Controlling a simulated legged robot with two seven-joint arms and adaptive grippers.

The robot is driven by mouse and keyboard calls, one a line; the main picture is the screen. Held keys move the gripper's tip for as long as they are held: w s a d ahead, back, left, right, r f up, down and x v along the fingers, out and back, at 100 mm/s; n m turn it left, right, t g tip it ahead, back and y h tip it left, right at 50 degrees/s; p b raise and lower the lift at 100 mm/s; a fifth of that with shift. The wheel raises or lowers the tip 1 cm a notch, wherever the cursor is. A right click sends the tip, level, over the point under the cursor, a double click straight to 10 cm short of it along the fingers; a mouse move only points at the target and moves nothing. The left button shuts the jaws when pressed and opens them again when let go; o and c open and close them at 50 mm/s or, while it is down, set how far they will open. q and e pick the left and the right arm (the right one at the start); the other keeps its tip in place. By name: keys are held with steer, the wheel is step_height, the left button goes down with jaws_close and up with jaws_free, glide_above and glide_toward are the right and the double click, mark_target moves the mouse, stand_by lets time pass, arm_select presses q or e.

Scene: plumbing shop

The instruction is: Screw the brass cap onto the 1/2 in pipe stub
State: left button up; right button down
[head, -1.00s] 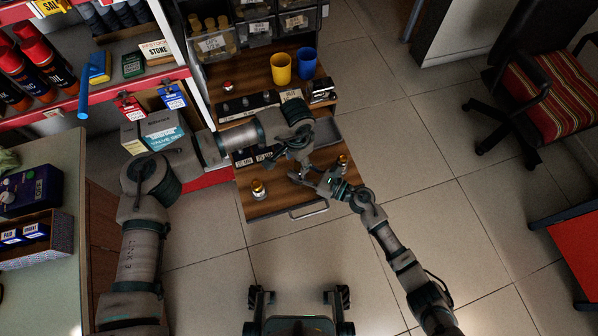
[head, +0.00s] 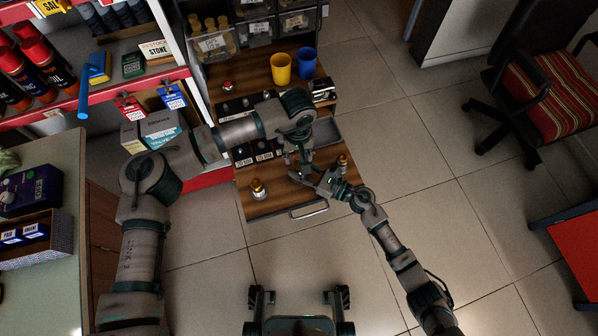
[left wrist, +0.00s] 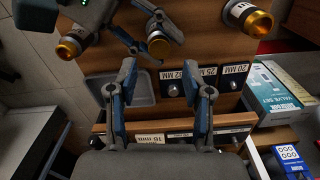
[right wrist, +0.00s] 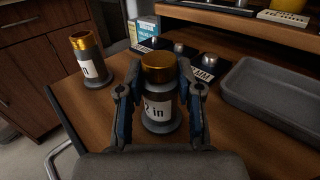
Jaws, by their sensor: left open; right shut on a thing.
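My right gripper (right wrist: 160,108) is shut on the body of the 1/2 in pipe stub (right wrist: 158,112), upright on the wooden top, its label partly showing "2 in". Its top (right wrist: 158,68) is wide and brass-coloured; I cannot tell whether this is the brass cap or the stub's own end. In the left wrist view the held stub (left wrist: 159,46) shows beyond my left gripper (left wrist: 166,92), which is open with nothing between its fingers. In the head view my left gripper (head: 303,168) hangs close to my right gripper (head: 318,180); the held stub is largely hidden there.
Another brass-topped stub (head: 258,189) stands at the left and one (head: 342,162) at the right. A grey tray (right wrist: 275,95) looks empty. Size-labelled cards with metal knobs (left wrist: 174,90) line the bench. Yellow (head: 281,68) and blue cups stand behind.

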mark_target(299, 172)
arm_select(q)
steer(key=n, duration=0.5)
steer(key=shift+r+n, duration=0.2)
steer(key=shift+n, duration=0.1)
steer(key=n, duration=0.2)
steer(key=shift+d+r+n, duration=0.1)
steer(key=shift+n, duration=0.3)
steer(key=n, duration=0.5)
steer(key=shift+r, duration=0.15)
steer(key=n, duration=0.3)
steer(key=shift+w+r, duration=0.1)
steer(key=shift+r, duration=0.05)
steer(key=n, duration=0.5)
steer(key=shift+r, duration=0.15)
steer(key=n, duration=0.4)
steer(key=shift+r, duration=0.15)
steer(key=n, duration=0.3)
steer(key=shift+r+n, duration=0.1)
steer(key=shift+n, duration=0.2)
steer(key=shift+f, duration=4)
